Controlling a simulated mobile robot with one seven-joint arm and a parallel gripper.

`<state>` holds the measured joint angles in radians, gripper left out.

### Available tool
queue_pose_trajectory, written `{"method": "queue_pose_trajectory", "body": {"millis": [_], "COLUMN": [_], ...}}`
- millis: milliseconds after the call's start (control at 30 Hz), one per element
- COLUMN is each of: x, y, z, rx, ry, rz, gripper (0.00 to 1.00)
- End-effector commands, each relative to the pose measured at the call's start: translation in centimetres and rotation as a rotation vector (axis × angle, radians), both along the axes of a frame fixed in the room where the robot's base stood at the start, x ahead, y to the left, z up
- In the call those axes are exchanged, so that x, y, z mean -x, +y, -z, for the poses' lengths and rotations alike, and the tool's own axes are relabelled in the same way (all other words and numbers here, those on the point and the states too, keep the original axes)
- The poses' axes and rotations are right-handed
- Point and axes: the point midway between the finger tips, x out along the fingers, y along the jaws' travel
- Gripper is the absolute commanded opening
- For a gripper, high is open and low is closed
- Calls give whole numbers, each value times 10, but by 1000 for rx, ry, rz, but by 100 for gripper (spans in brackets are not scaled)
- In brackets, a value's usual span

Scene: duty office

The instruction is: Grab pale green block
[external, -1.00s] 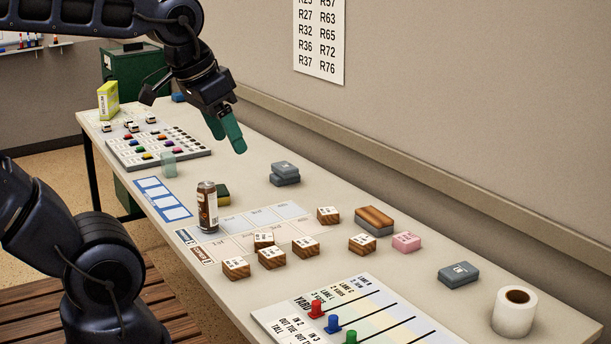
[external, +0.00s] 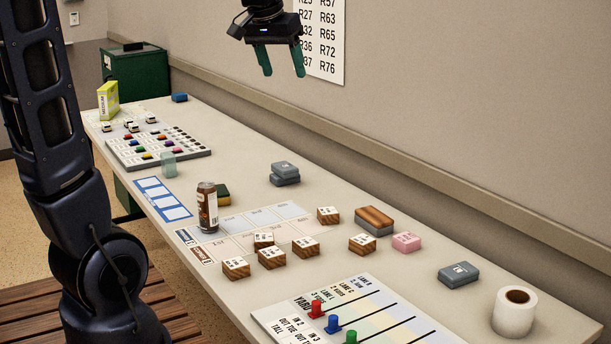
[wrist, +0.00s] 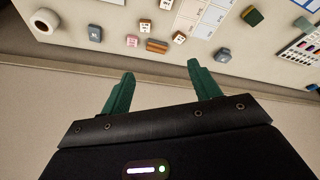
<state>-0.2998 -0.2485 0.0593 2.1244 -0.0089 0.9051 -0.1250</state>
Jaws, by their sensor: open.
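The pale green block (external: 168,164) is a small, glassy-looking piece. In the external view it stands on the table at the front edge of the board with coloured pieces, beyond the brown can. My gripper (external: 282,70) is open and empty, high up against the back wall, well above and to the right of the block in the picture. Its two green fingers also show apart in the wrist view (wrist: 160,70), with nothing between them.
The brown can (external: 207,207) stands near the block, beside a green-yellow sponge (external: 222,193). The coloured-piece board (external: 190,147) lies behind the block. Grey blocks (external: 285,173) and several wooden cubes (external: 305,247) are farther right. The wall (external: 430,110) borders the table's back.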

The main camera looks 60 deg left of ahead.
Motion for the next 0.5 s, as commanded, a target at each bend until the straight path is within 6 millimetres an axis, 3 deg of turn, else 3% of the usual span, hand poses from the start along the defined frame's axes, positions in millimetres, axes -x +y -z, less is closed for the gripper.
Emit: {"method": "queue_pose_trajectory", "body": {"millis": [200, 500], "x": [-46, -90], "y": [75, 189], "z": [8, 34], "rx": [14, 24], "ry": [12, 22], "rz": [-135, -319], "gripper": [62, 62]}}
